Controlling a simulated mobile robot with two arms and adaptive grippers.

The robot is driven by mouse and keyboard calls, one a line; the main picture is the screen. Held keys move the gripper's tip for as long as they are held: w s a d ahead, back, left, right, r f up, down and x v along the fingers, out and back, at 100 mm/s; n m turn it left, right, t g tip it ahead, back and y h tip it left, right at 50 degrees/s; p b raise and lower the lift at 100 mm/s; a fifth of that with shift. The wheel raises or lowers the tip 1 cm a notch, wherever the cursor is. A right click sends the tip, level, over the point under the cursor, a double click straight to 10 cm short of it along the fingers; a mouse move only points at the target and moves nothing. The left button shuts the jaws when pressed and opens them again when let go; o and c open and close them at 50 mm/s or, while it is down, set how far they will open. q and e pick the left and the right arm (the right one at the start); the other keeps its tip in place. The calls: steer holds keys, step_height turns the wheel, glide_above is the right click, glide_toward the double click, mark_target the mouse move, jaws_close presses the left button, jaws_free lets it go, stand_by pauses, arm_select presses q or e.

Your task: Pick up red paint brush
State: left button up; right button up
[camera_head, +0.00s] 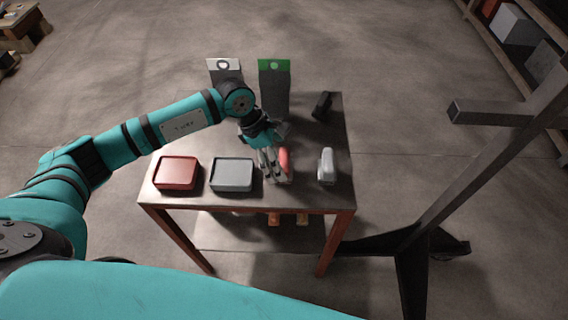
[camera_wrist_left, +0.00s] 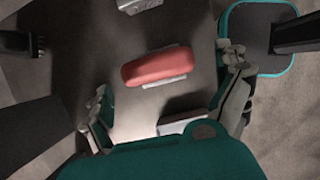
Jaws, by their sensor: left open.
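A red object (camera_head: 284,161), which looks like the red paint brush, lies on the dark table among my left fingers. In the left wrist view, the red piece (camera_wrist_left: 158,66) has a rounded top and grey parts along its lower edge; no bristles can be made out. My left gripper (camera_head: 273,170) reaches down over the table beside it. Its fingers are open and apart in the left wrist view (camera_wrist_left: 168,92), with the red piece between and beyond them. I see no clear contact. My right gripper is not in view.
A red tray (camera_head: 176,173) and a grey tray (camera_head: 232,175) stand left on the table. A light grey object (camera_head: 326,166) stands right, and a black one (camera_head: 321,105) farther back. White-topped (camera_head: 224,68) and green-topped (camera_head: 274,80) holders stand behind. A dark metal frame (camera_head: 450,170) stands right.

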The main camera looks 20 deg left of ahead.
arm_select(q)
steer(key=shift+p+x, duration=0.45)
steer(key=shift+x, duration=1.4)
steer(key=shift+w+d+r, duration=0.1)
steer(key=shift+w+d, duration=0.05)
steer(key=c, duration=1.2)
steer(key=shift+o, duration=0.2)
steer(key=shift+r+b, duration=0.35)
steer(key=shift+r, duration=0.1)
step_height(320, 180, up, 2)
steer(key=shift+b, duration=0.55)
steer(key=s+a+r+b, duration=0.1)
steer(key=s+b, duration=0.3)
steer(key=s, duration=1.2)
steer(key=shift+a+r+b, duration=0.3)
steer(key=shift+r+b, duration=0.1)
steer(key=shift+r, duration=0.15)
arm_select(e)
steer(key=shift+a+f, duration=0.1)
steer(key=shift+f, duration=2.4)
arm_select(q)
steer(key=o, duration=0.8)
steer(key=c, duration=0.5)
